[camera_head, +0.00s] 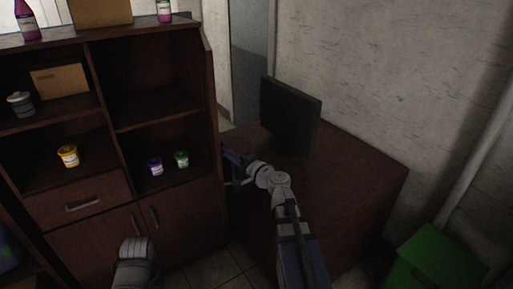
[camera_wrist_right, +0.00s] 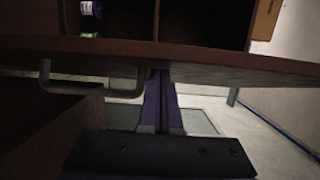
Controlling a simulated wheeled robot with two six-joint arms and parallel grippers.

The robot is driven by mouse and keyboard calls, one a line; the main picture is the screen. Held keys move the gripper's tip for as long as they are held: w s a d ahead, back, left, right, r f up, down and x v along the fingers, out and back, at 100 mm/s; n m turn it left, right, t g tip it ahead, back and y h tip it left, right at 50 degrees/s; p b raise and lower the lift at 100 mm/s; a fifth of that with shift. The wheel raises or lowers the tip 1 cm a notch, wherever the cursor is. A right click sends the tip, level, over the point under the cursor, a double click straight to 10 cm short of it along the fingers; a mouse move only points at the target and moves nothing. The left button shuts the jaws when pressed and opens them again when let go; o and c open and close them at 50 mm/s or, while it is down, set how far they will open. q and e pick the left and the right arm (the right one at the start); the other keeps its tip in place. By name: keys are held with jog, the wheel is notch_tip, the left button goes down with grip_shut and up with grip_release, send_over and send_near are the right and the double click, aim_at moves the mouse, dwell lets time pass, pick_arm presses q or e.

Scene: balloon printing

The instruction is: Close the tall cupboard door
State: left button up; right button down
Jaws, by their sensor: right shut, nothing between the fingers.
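The tall cupboard door (camera_head: 208,85) stands open on the right side of the brown cupboard, seen nearly edge-on in the head view. It also shows in the right wrist view as a brown panel (camera_wrist_right: 215,58) across the picture, with a bar handle (camera_wrist_right: 95,90) on its left part. My right gripper (camera_head: 233,168) is beside the door's outer face. In the right wrist view its purple fingers (camera_wrist_right: 158,92) are together and empty, to the right of the handle. Whether they touch the panel is unclear. Only a grey part of my left arm shows; its gripper is out of view.
Open cupboard shelves (camera_head: 155,128) hold a purple cup (camera_head: 154,167), a green cup (camera_head: 181,159) and a yellow cup (camera_head: 68,156). A brown desk (camera_head: 355,180) with a dark monitor (camera_head: 290,115) stands right of the cupboard. A green box (camera_head: 435,260) is at lower right.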

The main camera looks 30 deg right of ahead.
jog(key=w+a, duration=0.5)
jog(key=a, duration=0.8)
jog(key=w+a+m+h, duration=0.1)
jog(key=w+a+h, duration=0.1)
jog(key=w+a, duration=0.7)
jog(key=w+a+m+h, duration=0.2)
jog(key=w+a, duration=0.7)
jog(key=w, duration=0.6)
jog(key=shift+w+a+t+h, duration=0.15)
jog(key=shift+a+t+h, duration=0.15)
jog(key=shift+t, duration=0.1)
